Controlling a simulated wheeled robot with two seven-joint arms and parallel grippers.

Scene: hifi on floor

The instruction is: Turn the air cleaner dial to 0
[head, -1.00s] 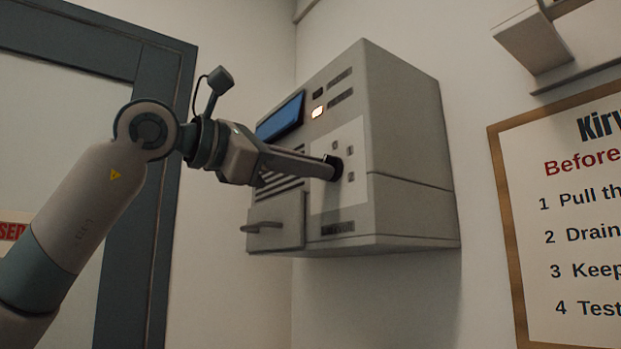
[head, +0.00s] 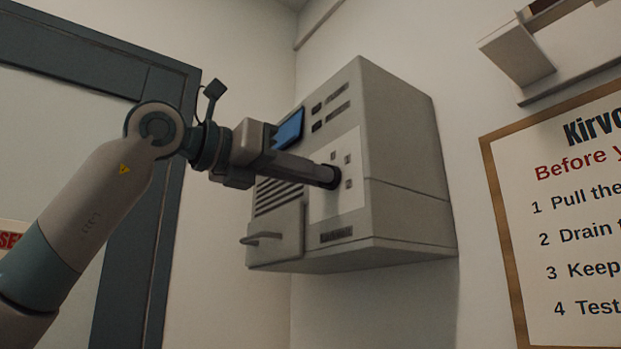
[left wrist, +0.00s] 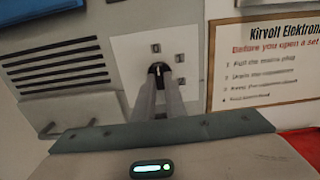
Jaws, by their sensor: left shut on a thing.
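The air cleaner (head: 400,215) is a grey box on the wall with a pale dial plate (head: 352,205) on its front. My left gripper (head: 326,176) reaches in from the left and is shut on the small dark dial (head: 335,180), which it mostly hides. In the left wrist view the two fingers (left wrist: 161,84) meet at the dial (left wrist: 158,68), and a light line on it points roughly up. My right gripper is not in view.
A blue screen (head: 289,129), dark vents (head: 278,197) and a handled drawer (head: 280,235) are on the same front. A framed notice (head: 560,220) hangs to the right, under a pale wall fixture (head: 520,55). A dark-framed door (head: 150,190) is at left.

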